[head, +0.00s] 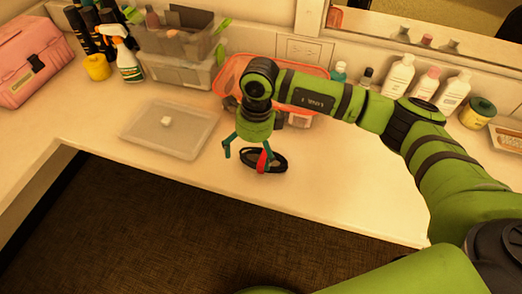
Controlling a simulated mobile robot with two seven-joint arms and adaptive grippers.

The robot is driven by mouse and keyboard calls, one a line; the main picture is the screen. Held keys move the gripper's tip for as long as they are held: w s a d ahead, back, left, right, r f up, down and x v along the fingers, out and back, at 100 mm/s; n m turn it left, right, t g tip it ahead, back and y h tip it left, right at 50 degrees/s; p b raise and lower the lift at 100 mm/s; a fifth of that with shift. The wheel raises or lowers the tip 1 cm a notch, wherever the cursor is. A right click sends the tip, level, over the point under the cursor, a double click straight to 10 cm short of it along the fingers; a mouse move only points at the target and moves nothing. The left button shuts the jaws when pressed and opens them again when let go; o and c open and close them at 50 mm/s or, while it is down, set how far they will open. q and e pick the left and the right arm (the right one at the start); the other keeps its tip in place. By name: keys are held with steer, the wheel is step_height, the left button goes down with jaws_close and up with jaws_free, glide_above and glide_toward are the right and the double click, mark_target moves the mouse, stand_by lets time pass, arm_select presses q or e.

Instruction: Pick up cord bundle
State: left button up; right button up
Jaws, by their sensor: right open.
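One finger is at the left and the other is close to the red band. I cannot tell whether that finger touches the bundle. My left gripper is not in view.
A clear lid with a small white block (166,121) lies left on the counter (330,180). An orange bin (228,75) stands behind my right arm. Grey bins (178,70), a spray bottle (127,62) and a pink case (30,60) stand back left. Bottles (398,75) line the back right.

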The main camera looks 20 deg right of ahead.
mark_target(263, 160)
steer(key=shift+w+d+r+h, duration=0.1)
steer(key=shift+w+d+h, duration=0.2)
steer(key=shift+d, duration=0.3)
steer(key=shift+w+d+r+h, duration=0.15)
steer(key=shift+d+h, duration=0.15)
steer(key=shift+d, duration=0.25)
steer(key=shift+d+f, duration=0.3)
steer(key=f+p, duration=0.1)
steer(key=f, duration=0.2)
steer(key=f+p, duration=0.1)
steer(key=f, duration=0.1)
steer(key=shift+s+d+f+p, duration=0.1)
steer(key=shift+s+f+p, duration=0.05)
steer(key=shift+s+p, duration=0.2)
steer(key=shift+f, duration=0.5)
steer(key=c, duration=1.2)
